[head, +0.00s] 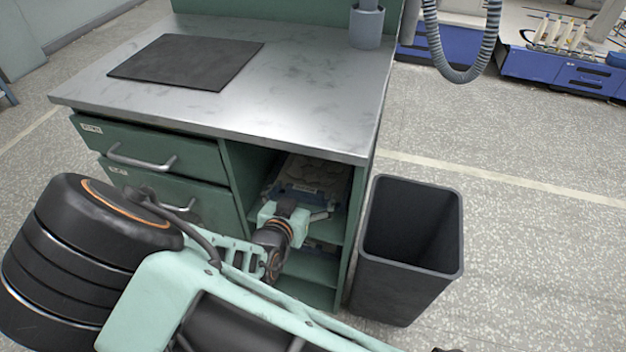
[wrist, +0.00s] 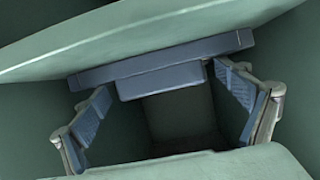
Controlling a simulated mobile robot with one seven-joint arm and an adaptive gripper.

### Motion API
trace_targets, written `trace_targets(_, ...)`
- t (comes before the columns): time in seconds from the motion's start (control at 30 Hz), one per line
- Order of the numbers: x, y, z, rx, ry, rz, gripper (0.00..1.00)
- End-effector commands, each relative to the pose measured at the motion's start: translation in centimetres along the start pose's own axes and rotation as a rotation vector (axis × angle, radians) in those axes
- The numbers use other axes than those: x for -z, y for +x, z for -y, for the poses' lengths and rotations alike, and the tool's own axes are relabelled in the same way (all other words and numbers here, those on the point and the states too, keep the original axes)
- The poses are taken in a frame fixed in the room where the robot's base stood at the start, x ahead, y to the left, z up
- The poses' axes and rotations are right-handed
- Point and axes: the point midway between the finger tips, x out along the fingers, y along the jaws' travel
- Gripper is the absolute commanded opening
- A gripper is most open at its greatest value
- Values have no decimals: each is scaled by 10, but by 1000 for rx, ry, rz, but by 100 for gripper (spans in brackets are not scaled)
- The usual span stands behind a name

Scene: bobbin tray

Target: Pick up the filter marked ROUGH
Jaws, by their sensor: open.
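No marking that reads ROUGH is legible in either view, so I cannot tell which thing is the filter. A blue-grey piece with a wide flat bar and a smaller block under it (wrist: 160,80) shows ahead in the wrist view. My gripper (wrist: 165,105) is open, with one finger on each side of this piece and nothing clearly held. In the head view my gripper (head: 295,208) is at the open compartment of the bench, in front of a blue-grey object (head: 308,190) with a bumpy grey top (head: 310,172). The gripper and arm partly hide it.
The bench (head: 300,120) has a metal top and green drawers (head: 150,150) left of the compartment. A dark bin (head: 400,290) stands right of the bench. A black mat (head: 185,62) lies on top.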

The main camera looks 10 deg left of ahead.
Motion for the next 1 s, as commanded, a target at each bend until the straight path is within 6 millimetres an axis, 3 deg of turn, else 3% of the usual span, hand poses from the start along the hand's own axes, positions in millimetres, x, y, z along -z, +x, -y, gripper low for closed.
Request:
trace_targets(0.07,0,0,0,0,0,0,93)
trace_targets(0.57,0,-1,0,0,0,-1,39)
trace_targets(0.8,5,-2,0,0,2,-1,38)
trace_targets(1.0,38,-16,0,1,7,-1,38)
